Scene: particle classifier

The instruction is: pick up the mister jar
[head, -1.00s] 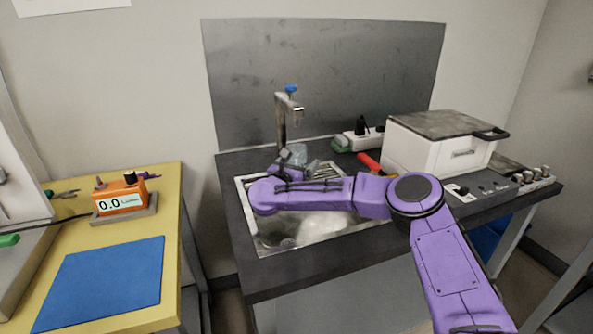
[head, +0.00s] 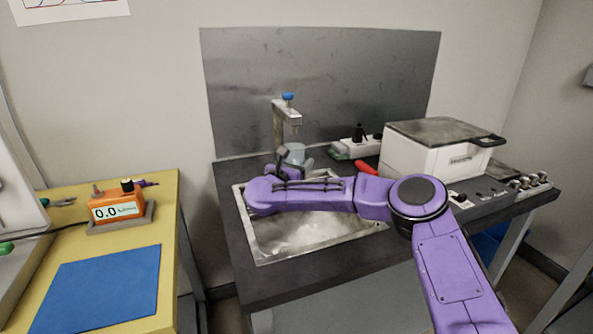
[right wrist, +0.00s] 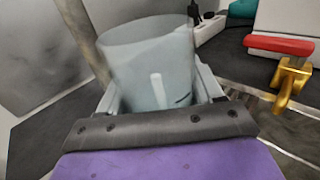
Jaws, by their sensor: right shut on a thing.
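The mister jar, a translucent pale blue-grey cup (right wrist: 150,62), is between the fingers of my right gripper (right wrist: 165,95) in the right wrist view. It looks upright to slightly tilted, with a white stem-like shape in its middle. In the head view the jar (head: 296,152) shows small, behind my right gripper (head: 290,163) at the back of the sink, by the faucet. My right gripper is shut on the jar. The gripper partly hides it in the head view. My left gripper is not in view.
The metal sink (head: 262,254) lies under my right arm. The faucet (head: 280,125) stands close to the jar. A red-handled brass valve (right wrist: 285,70) is to the right. A white lidded box (head: 430,157) and a power strip (head: 356,147) stand on the counter.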

